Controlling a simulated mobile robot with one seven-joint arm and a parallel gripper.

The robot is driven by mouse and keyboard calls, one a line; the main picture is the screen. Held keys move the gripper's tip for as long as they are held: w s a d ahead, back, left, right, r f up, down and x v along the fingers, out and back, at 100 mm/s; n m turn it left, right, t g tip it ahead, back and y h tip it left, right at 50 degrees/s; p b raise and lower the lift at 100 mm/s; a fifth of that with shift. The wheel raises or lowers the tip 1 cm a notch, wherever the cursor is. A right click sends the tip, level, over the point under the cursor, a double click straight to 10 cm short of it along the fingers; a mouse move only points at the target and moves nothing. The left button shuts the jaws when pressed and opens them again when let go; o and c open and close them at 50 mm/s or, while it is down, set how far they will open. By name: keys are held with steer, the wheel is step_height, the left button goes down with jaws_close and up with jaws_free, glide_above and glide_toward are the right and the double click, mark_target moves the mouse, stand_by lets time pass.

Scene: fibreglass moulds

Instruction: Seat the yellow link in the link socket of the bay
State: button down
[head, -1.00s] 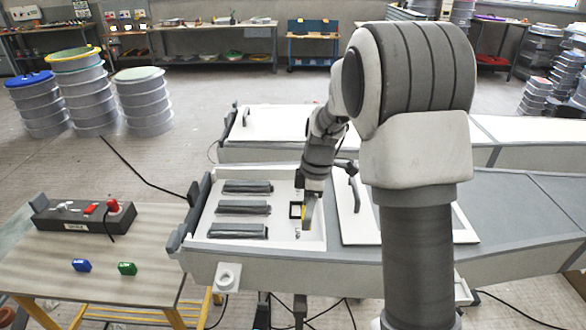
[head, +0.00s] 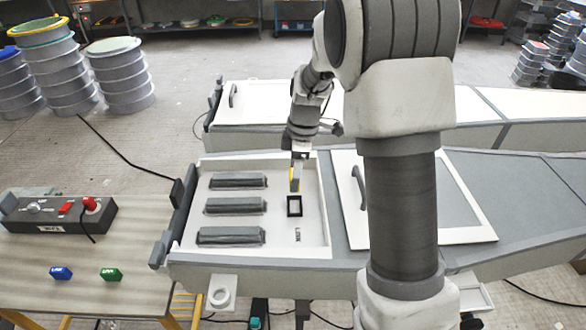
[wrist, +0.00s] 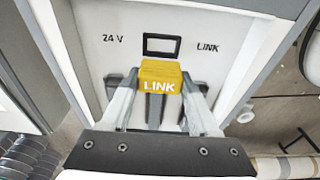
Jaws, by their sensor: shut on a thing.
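The yellow link (wrist: 160,77), a small block marked LINK, is held between the fingertips of my gripper (wrist: 160,92). In the head view the link (head: 292,180) shows as a yellow strip at the tip of my gripper (head: 298,172). The link socket (head: 294,206) is a black-framed rectangle in the white floor of the bay (head: 313,184), with LINK printed beside it. The socket (wrist: 162,46) looks empty in the wrist view, just beyond the link, between the marks 24 V and LINK. The link is apart from the socket; its exact height is unclear.
Several dark grey bars (head: 236,205) lie left of the socket inside the bay's raised rim. A white panel with a handle (head: 359,188) lies to the right.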

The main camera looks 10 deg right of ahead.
stand_by(0.4)
steer(key=shift+f+b, duration=2.3)
steer(key=shift+f, duration=0.55)
steer(key=shift+f+b, duration=1.05)
steer(key=shift+f, duration=0.15)
steer(key=shift+c, duration=0.3)
jaws_free()
step_height(320, 180, up, 17)
steer(key=d+p, duration=0.2)
steer(key=shift+s+r, duration=0.2)
steer(key=shift+s, duration=0.05)
steer(key=shift+d, duration=0.1)
